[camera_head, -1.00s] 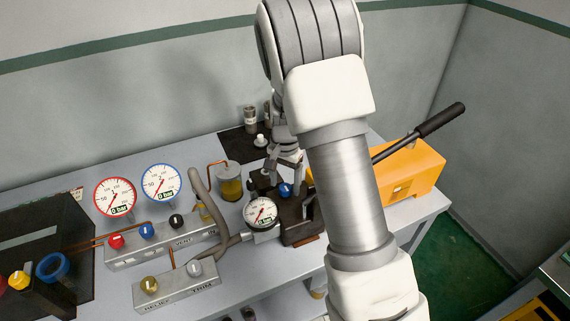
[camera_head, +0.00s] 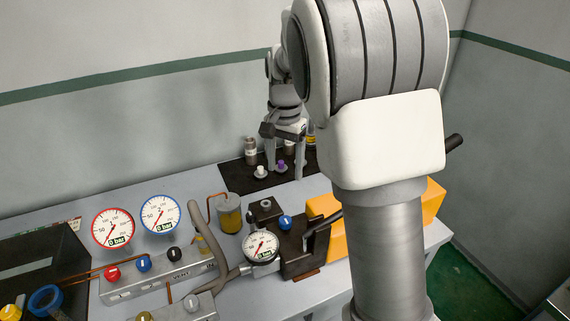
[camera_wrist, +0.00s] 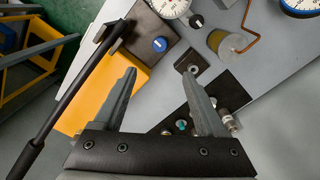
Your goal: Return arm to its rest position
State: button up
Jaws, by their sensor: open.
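My arm rises large at the right of the head view and hides part of the orange box (camera_head: 433,203). The dark vise block (camera_head: 297,250) with a blue knob (camera_head: 285,222) stands below and apart from the gripper.
A round gauge (camera_head: 261,246) sits beside the vise block. Two larger gauges, red-rimmed (camera_head: 113,229) and blue-rimmed (camera_head: 160,215), stand left. A yellowish jar (camera_head: 229,214) stands behind. Small bottles and fittings are on the mat. A long black lever (camera_wrist: 70,95) extends beside the orange box.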

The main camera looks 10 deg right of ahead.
jog(key=s+r+n+t, duration=0.2)
jog(key=s+r+n, duration=0.2)
jog(key=s+r, duration=0.55)
jog(key=s+f+n+t, duration=0.1)
jog(key=s+n+t, duration=0.2)
jog(key=s, duration=1.2)
jog(key=shift+s+d+f+n+t, duration=0.25)
jog(key=shift+s+f+n+t, duration=0.1)
jog(key=shift+n, duration=0.25)
